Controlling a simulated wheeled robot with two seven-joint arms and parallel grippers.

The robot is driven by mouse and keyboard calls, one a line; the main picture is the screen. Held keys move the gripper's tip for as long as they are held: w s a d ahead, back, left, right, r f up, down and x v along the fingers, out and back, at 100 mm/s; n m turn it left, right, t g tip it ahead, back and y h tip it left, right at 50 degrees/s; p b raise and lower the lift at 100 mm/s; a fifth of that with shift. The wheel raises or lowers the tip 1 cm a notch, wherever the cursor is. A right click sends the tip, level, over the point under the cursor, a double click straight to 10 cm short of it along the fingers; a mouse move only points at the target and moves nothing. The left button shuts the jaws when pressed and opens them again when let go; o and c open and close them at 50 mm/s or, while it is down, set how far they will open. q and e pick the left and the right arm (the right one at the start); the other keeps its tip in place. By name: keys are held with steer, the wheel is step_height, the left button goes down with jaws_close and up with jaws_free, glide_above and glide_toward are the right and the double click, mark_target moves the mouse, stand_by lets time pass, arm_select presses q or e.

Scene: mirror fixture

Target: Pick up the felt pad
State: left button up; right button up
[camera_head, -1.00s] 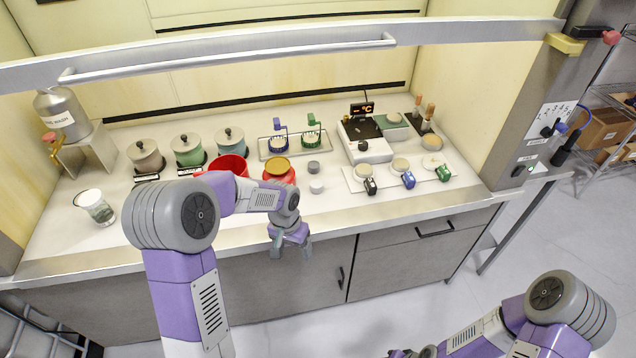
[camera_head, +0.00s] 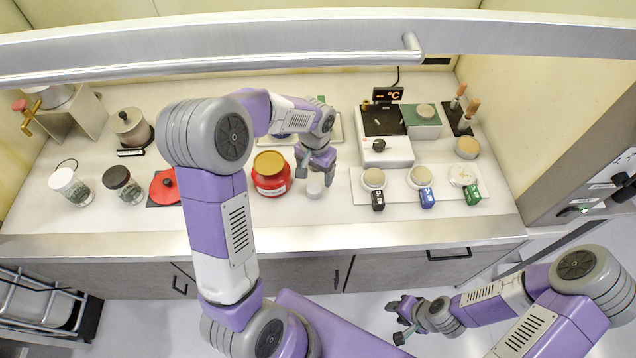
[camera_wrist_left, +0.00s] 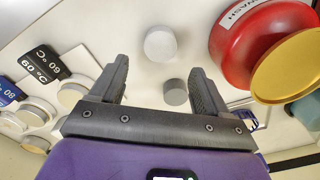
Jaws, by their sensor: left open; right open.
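Two small discs lie on the white bench near my left gripper (camera_head: 315,175); I cannot tell for sure which is the felt pad. A white disc (camera_head: 315,187) shows just below the gripper in the head view and ahead of its fingertips in the left wrist view (camera_wrist_left: 160,43). A grey disc (camera_wrist_left: 175,92) shows between the open fingers in the wrist view; in the head view the gripper hides it. My left gripper (camera_wrist_left: 160,66) is open, empty and points down above the bench. My right gripper (camera_head: 398,320) is open and empty, low in front of the bench.
A red jar with a gold lid (camera_head: 270,174) stands close left of the left gripper. A white board (camera_head: 400,188) with several round pieces and temperature tags lies to the right, below a hotplate (camera_head: 385,150). A raised sash bar (camera_head: 240,58) crosses the view above.

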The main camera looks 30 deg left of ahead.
mark_target(315, 187)
arm_select(q)
steer(key=f, duration=0.2)
steer(key=s+f, duration=0.1)
steer(key=f, duration=0.2)
steer(key=shift+b, duration=0.35)
steer(key=shift+f, duration=0.45)
steer(key=c, duration=1.2)
step_height(315, 187, up, 10)
steer(key=p, duration=0.1)
